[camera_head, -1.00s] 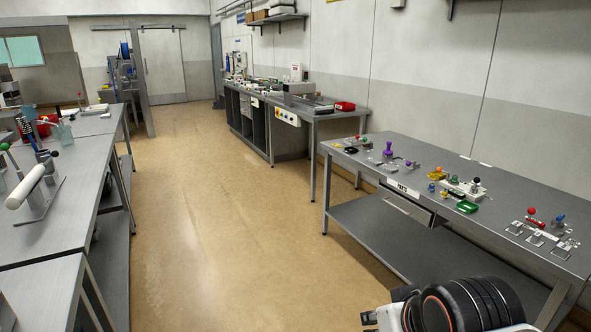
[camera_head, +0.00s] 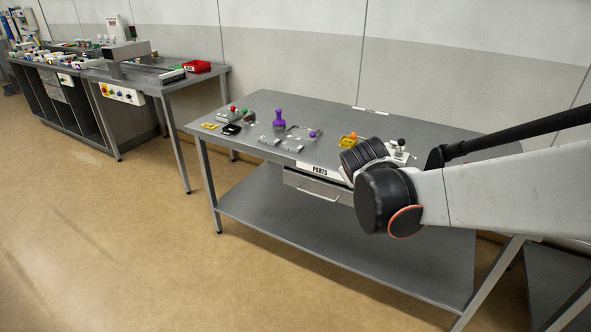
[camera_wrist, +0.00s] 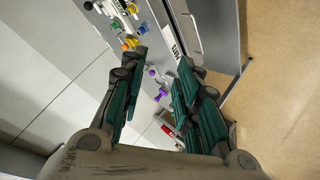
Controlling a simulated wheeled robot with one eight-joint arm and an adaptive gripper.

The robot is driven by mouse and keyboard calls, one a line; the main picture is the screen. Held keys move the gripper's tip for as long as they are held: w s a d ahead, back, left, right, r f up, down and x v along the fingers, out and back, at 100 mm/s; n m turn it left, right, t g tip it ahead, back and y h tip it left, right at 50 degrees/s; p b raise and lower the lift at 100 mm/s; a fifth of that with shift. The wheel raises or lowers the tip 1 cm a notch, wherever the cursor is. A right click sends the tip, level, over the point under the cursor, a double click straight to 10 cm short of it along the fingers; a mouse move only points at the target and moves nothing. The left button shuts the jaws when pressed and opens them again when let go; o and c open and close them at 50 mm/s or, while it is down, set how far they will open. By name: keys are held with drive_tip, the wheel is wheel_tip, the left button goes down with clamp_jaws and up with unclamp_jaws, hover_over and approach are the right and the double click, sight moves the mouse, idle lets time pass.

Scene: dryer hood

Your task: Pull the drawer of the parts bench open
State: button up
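The parts bench (camera_head: 330,106) is a grey metal table with a lower shelf. Its drawer (camera_head: 303,187) hangs under the front edge, below a white PARTS label (camera_head: 320,169), and looks shut. A pale bar handle runs along the drawer front; my arm covers its right end. In the wrist view the label (camera_wrist: 174,43) and drawer front (camera_wrist: 181,15) appear sideways beyond the fingertips. My gripper (camera_wrist: 161,60) is open and empty, its green-padded fingers apart. It appears clear of the handle, though the exact gap is hard to tell. In the head view the fingers are hidden behind my arm.
A purple-knobbed part (camera_head: 279,118), a yellow part (camera_head: 348,140) and other small fixtures sit on the bench top. The lower shelf (camera_head: 300,220) is bare. Another bench with a red bin (camera_head: 196,66) stands to the left. Floor in front is clear.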

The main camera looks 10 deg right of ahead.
drive_tip(key=w+a+f+n+t+h, duration=0.1)
drive_tip(key=w+f+n, duration=0.1)
drive_tip(key=w+f, duration=0.5)
drive_tip(key=w+a+f+n+t, duration=0.15)
drive_tip(key=w+f, duration=0.35)
drive_tip(key=w, duration=0.5)
drive_tip(key=n+t, duration=0.3)
drive_tip(key=n, duration=0.4)
approach(315, 195)
drive_tip(key=s, duration=0.3)
drive_tip(key=shift+m+y, duration=0.25)
drive_tip(key=shift+y, duration=0.05)
drive_tip(key=shift+b+x, duration=0.4)
drive_tip(key=shift+x, duration=6.3)
drive_tip(key=shift+r, duration=0.2)
clamp_jaws()
